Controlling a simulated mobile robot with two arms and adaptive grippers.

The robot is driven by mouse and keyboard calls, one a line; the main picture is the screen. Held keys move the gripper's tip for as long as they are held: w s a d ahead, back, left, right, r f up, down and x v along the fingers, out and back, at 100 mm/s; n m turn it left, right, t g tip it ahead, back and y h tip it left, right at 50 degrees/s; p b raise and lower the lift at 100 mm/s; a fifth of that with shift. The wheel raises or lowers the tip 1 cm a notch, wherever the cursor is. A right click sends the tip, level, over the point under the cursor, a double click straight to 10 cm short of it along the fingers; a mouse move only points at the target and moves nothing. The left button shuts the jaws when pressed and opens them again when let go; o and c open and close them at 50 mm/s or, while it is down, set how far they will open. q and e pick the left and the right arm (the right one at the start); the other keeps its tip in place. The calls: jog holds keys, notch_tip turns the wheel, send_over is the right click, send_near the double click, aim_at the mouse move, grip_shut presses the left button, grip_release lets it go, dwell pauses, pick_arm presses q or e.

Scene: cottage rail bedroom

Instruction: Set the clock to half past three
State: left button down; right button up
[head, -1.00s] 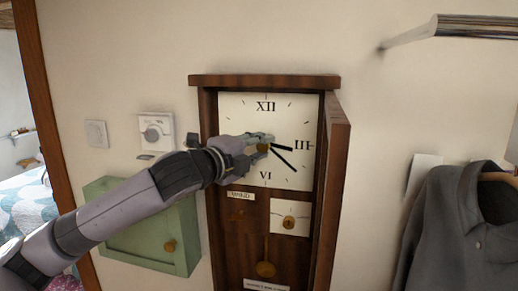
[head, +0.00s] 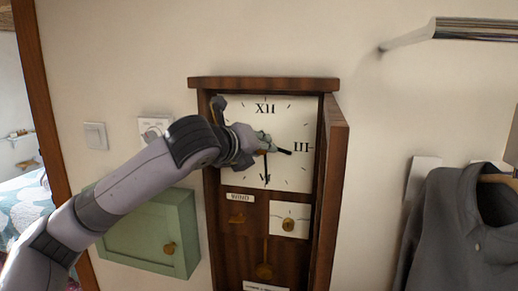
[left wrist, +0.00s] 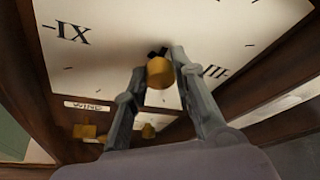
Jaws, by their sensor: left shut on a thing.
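The wall clock (head: 295,118) has a white dial in a dark wooden case. Its long hand (head: 267,170) points straight down at VI. Its short hand (head: 282,151) points right, a little below III. My left gripper (head: 267,143) is at the middle of the dial, shut on the brass knob there. The left wrist view shows this brass knob (left wrist: 159,72) between the two fingertips, with the VI and parts of the hands hidden. My right gripper is in neither view.
The case door (head: 335,170) stands open on the right. A green cabinet (head: 145,235) is lower left; a grey shirt (head: 455,235) hangs right.

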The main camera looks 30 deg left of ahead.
pick_arm(q)
jog(key=shift+d+f+m, duration=0.1)
jog(key=shift+f+m, duration=0.2)
dwell(0.4)
jog(key=c, duration=1.7)
grip_release()
jog(key=o, duration=0.4)
jog(key=shift+r, duration=0.2)
jog(key=shift+c, duration=0.2)
jog(key=v, duration=1.2)
jog(key=shift+d, duration=0.1)
